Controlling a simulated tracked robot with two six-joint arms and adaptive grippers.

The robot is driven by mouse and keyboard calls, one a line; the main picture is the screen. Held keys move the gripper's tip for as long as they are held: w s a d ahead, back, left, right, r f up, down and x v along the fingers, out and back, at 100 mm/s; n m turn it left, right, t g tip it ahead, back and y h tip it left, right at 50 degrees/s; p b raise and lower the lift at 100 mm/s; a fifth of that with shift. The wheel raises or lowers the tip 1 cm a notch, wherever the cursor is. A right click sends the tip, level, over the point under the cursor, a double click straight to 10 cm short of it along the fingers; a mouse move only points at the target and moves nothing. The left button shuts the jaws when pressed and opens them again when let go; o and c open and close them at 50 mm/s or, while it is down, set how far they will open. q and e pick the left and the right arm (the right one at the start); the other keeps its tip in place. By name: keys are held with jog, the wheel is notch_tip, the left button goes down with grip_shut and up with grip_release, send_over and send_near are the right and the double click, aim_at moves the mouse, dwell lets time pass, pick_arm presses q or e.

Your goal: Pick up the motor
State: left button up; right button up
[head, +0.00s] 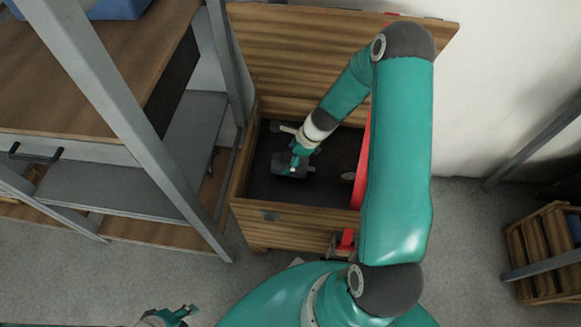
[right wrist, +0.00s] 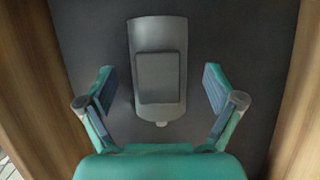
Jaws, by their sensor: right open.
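The motor appears to be the grey, rounded piece with a darker rectangular block on top (right wrist: 158,78), lying on the dark floor of a wooden crate. In the head view a dark grey part of it (head: 282,170) shows beneath my right gripper (head: 297,166). In the right wrist view my right gripper (right wrist: 158,72) is open and empty, with one finger on each side of the motor and a gap on both sides. My left gripper (head: 180,314) is at the bottom edge of the head view, away from the crate; its opening is unclear.
The wooden crate (head: 285,216) has walls around the motor and a raised lid (head: 290,50) behind. Another small part (head: 348,177) lies in it, partly hidden by my right arm. A metal-framed shelf (head: 120,90) stands close on the left. A wooden crate (head: 535,245) sits far right.

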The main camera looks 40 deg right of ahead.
jog(key=b+x, duration=0.1)
jog(key=x, duration=0.2)
jog(key=shift+f, duration=0.2)
jog(key=c, duration=1.7)
jog(key=shift+w+r, duration=0.1)
grip_shut()
